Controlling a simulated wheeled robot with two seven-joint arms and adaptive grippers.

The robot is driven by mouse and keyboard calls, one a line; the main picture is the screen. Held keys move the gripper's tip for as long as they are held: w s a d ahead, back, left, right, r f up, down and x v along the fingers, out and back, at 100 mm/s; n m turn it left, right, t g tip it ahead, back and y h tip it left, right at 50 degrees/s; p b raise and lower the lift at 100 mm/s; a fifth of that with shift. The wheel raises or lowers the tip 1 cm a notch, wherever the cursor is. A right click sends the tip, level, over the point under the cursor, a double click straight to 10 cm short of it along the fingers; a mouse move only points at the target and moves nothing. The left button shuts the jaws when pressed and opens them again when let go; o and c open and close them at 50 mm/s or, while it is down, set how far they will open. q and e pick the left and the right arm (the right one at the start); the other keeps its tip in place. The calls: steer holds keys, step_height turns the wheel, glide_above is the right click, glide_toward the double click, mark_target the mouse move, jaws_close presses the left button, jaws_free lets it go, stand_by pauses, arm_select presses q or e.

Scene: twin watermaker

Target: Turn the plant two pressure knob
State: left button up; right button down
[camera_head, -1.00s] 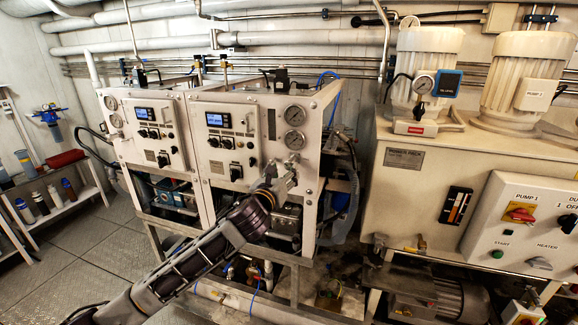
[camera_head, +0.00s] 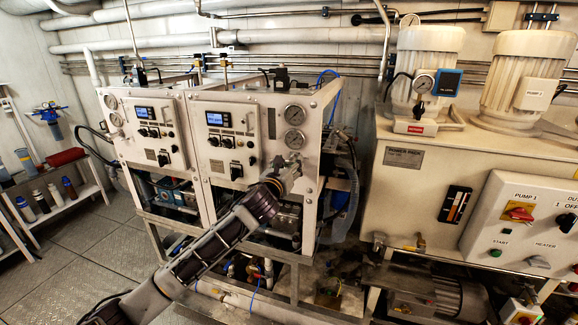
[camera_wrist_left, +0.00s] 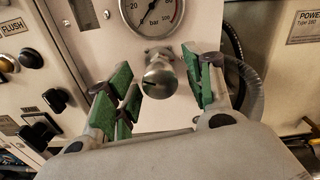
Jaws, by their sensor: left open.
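The right-hand watermaker panel (camera_head: 222,170) has a small lit display and two round gauges, an upper one (camera_head: 294,115) and a lower one (camera_head: 294,139). In the left wrist view, a round silver metal knob (camera_wrist_left: 159,79) sits just below a bar/psi gauge (camera_wrist_left: 153,12). My left gripper (camera_head: 290,164) is at the panel's right side, below the lower gauge, and hides the knob in the head view. In the wrist view its open green-padded fingers (camera_wrist_left: 164,88) are on either side of the knob, with gaps on both sides. My right gripper is not in view.
Black knobs (camera_wrist_left: 38,130) are left of the fingers in the wrist view. A grey hose (camera_wrist_left: 247,88) curves close on the right. The left-hand watermaker panel (camera_head: 147,131) stands alongside. The pump control box (camera_head: 520,225) is further right. Open floor (camera_head: 90,260) lies at the lower left.

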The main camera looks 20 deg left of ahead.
arm_select(q)
steer(key=c, duration=1)
steer(key=shift+c, duration=0.2)
steer(key=shift+n, duration=0.5)
steer(key=shift+n+p, duration=0.7)
steer(key=shift+n, duration=0.1)
steer(key=n+p, duration=0.1)
steer(key=n, duration=0.2)
steer(key=shift+n, duration=0.3)
steer(key=n+p, duration=0.1)
steer(key=n, duration=0.3)
steer(key=shift+n+p, duration=0.35)
steer(key=shift+n, duration=1.45)
